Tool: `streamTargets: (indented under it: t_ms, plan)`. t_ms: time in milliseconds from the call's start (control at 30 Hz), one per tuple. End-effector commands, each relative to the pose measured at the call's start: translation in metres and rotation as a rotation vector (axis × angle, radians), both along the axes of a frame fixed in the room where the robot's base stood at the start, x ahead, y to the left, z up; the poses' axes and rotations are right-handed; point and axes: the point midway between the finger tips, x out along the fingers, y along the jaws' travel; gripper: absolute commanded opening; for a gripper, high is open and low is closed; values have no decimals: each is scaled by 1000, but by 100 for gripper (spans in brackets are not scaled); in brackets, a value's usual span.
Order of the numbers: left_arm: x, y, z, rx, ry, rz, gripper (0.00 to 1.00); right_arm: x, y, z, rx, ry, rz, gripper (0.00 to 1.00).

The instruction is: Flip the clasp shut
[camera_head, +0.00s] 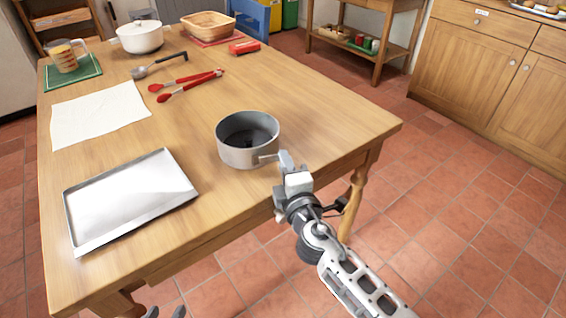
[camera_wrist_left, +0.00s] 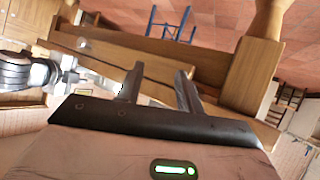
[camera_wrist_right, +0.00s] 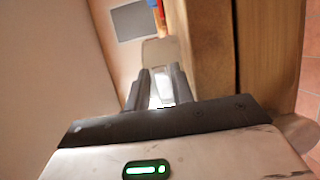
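A grey round pan (camera_head: 233,155) stands upright on the wooden table near its right front edge. Its clasp (camera_head: 267,157) is a small light piece on the pan's right side, partly hidden by my right gripper. My right gripper (camera_head: 286,160) is beside the clasp at the table edge; whether it touches is unclear. In the right wrist view its fingers (camera_wrist_right: 157,88) stand apart with a narrow gap and a pale patch showing between them. My left gripper (camera_head: 165,313) is below the table's front edge, far from the pan. In the left wrist view its fingers (camera_wrist_left: 158,83) are apart and empty.
A metal tray (camera_head: 128,200) lies left of the pan, with a white cloth (camera_head: 98,114) behind it. Red-handled tongs (camera_head: 186,85), a ladle (camera_head: 160,64), a white pot (camera_head: 140,37) and a wooden basket (camera_head: 208,25) are further back. The table between tray and pan is clear.

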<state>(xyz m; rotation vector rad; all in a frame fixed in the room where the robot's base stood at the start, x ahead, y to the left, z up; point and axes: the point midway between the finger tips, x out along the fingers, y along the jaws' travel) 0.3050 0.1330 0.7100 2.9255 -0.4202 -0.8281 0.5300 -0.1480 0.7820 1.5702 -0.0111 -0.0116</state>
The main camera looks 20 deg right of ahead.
Motion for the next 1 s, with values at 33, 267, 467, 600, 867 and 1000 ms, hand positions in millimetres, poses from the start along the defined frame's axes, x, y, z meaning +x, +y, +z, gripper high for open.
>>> streamTargets:
  t_ms: [33, 267, 467, 600, 867, 1000]
  plan:
    - [0, 0, 0, 0, 0, 0, 36, 0, 0, 0, 0, 0, 0, 24]
    - [0, 0, 0, 0, -1, 1, 36, 0, 0, 0, 0, 0, 0, 0]
    - [0, 0, 1, 0, -1, 1, 36, 3, -3, 0, -4, 0, 45, 0]
    - [0, 0, 2, 0, -1, 1, 36, 11, -7, 1, -7, -1, 173, 0]
    - [0, 0, 2, -1, -1, 1, 36, 18, -8, 0, -1, 0, 319, 0]
    - [0, 0, 2, -1, -1, 1, 36, 18, -8, 0, 1, 0, 322, 0]
